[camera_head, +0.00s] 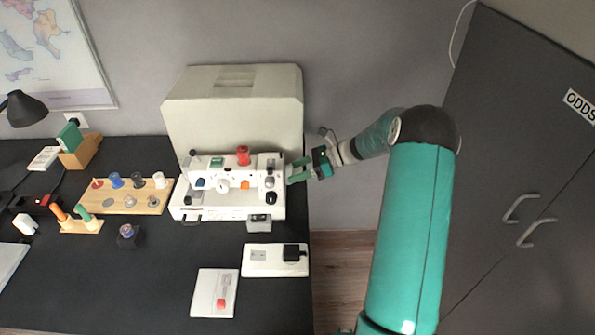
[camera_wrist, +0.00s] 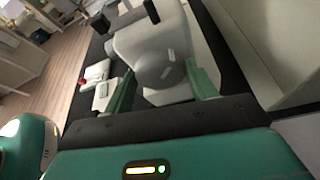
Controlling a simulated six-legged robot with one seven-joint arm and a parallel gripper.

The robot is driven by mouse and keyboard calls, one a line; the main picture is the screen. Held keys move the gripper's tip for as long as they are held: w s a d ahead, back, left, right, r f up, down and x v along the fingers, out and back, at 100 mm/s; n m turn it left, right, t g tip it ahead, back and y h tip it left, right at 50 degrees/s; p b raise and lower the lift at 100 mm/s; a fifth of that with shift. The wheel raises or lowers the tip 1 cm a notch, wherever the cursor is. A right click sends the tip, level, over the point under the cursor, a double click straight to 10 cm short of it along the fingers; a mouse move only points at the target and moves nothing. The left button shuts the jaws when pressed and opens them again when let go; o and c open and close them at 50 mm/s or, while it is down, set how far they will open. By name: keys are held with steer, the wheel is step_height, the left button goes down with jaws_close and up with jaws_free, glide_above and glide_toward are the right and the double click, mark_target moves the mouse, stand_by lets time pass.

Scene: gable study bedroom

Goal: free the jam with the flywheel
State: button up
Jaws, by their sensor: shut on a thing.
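A white sewing machine (camera_head: 232,182) stands on the dark desk, with a red spool on top. Its flywheel is at the right end, mostly hidden by my fingers in the head view. In the wrist view the round pale grey flywheel (camera_wrist: 160,74) sits between my two green fingers. My gripper (camera_head: 291,171) reaches in from the right and is shut on the flywheel; it also shows in the wrist view (camera_wrist: 161,88). The needle area is too small to tell whether thread or cloth is jammed there.
A pale machine cover (camera_head: 233,105) stands behind the machine. A wooden spool rack (camera_head: 128,203) and an orange-and-green-handled tool stand (camera_head: 80,222) are at left. A white foot-pedal tray (camera_head: 262,263) and a card (camera_head: 214,293) lie in front. A dark cabinet (camera_head: 520,170) is at right.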

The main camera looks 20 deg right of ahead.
steer(key=shift+d+m, duration=0.1)
steer(key=shift+m, duration=0.3)
steer(key=shift+g, duration=0.3)
steer(key=o, duration=1)
steer(key=v, duration=1.3)
steer(key=shift+d, duration=0.4)
